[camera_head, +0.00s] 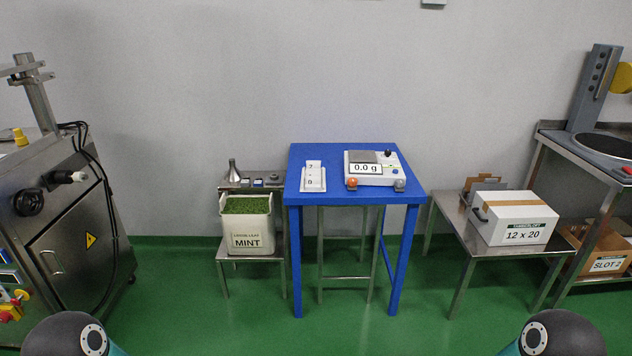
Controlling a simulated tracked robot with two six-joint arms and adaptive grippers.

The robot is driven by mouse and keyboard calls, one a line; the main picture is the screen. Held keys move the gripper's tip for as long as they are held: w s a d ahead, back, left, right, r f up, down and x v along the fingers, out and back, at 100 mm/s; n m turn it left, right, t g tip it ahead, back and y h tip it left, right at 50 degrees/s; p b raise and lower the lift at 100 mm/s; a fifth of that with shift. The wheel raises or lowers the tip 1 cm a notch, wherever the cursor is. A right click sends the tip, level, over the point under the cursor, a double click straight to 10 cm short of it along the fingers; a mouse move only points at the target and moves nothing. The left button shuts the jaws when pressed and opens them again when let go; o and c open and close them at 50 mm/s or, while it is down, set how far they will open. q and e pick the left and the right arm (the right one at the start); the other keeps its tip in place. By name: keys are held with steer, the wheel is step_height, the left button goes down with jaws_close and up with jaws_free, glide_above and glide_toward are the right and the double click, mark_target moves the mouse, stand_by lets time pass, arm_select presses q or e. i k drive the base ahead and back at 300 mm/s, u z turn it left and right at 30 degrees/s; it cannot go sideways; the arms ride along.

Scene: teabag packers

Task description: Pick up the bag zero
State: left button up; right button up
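Small white packets stand in a row in a white tray (315,189) on the left part of the blue table (342,197). The front packet, bag zero (311,182), bears a mark that reads as "0". A packet behind it (312,164) shows what looks like a "7". The marks between them are too small to read. Neither of my grippers is in view; only dark rounded parts of my arms show at the bottom left and bottom right corners, well away from the table.
A scale (376,181) reading 0.0 g stands right of the tray. A MINT bin (247,233) is on a low stand at left. A 12 x 20 carton (515,223) sits on a steel bench at right. A steel machine (62,225) stands far left. Green floor in front is clear.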

mark_target(309, 179)
steer(key=u, duration=0.15)
steer(key=i, duration=1.4)
steer(key=u, duration=0.3)
steer(key=i, duration=1)
steer(key=u, duration=0.05)
